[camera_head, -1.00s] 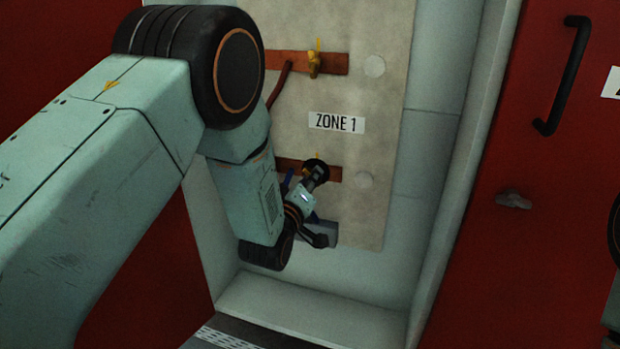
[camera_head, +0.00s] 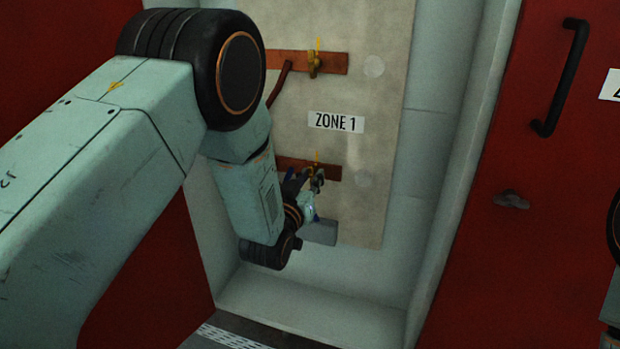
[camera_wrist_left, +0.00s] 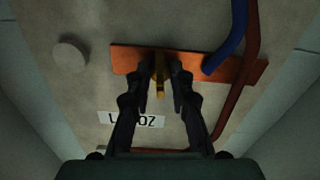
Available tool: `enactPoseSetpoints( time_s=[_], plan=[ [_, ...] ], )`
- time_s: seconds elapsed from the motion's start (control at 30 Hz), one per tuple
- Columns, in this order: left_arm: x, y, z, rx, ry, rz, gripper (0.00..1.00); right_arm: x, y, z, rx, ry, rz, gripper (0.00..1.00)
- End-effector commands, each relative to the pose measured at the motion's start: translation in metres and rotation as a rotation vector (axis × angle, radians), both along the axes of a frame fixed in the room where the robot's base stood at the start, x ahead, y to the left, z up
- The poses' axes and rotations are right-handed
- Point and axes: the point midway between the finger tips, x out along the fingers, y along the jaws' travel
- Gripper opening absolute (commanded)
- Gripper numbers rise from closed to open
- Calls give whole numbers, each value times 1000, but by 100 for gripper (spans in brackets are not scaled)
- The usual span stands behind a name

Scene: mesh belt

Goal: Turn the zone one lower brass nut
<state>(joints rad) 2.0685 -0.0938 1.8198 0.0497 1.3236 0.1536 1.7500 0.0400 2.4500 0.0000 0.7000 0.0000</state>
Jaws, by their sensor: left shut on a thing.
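The lower brass nut (camera_head: 316,170) sits on the lower copper bar (camera_head: 330,171), below the ZONE 1 label (camera_head: 336,122). My left gripper (camera_head: 317,176) reaches it from below, partly covering it. In the left wrist view the fingers of my left gripper (camera_wrist_left: 162,72) stand on both sides of the brass nut (camera_wrist_left: 160,80), shut on it, with the copper bar (camera_wrist_left: 130,62) behind. The upper brass nut (camera_head: 314,63) sits apart on the upper copper bar (camera_head: 285,62). My right gripper is out of view.
The panel (camera_head: 385,120) lies in a recess with pale side walls. A red door with a black handle (camera_head: 562,80) and a grey latch (camera_head: 511,200) stands at right. A blue hose (camera_wrist_left: 230,40) and a red-brown pipe (camera_wrist_left: 240,95) run beside the nut in the left wrist view.

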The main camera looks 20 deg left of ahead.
Motion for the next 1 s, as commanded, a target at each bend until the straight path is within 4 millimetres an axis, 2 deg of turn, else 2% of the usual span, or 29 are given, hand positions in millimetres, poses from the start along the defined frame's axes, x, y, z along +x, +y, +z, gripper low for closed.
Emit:
enactPoseSetpoints(
  time_s=[0.57, 0.6, 0.67, 1.0],
  plan=[
    [-2, 0, -4, 28, 10, -1, 0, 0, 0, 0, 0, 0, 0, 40],
    [-2, 0, -4, 28, 10, -1, 25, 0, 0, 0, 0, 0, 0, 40],
    [-2, 0, -4, 28, 8, -1, 30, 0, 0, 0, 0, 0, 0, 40],
    [-2, 0, -1, 27, 3, 0, 30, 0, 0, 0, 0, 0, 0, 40]
  ],
)
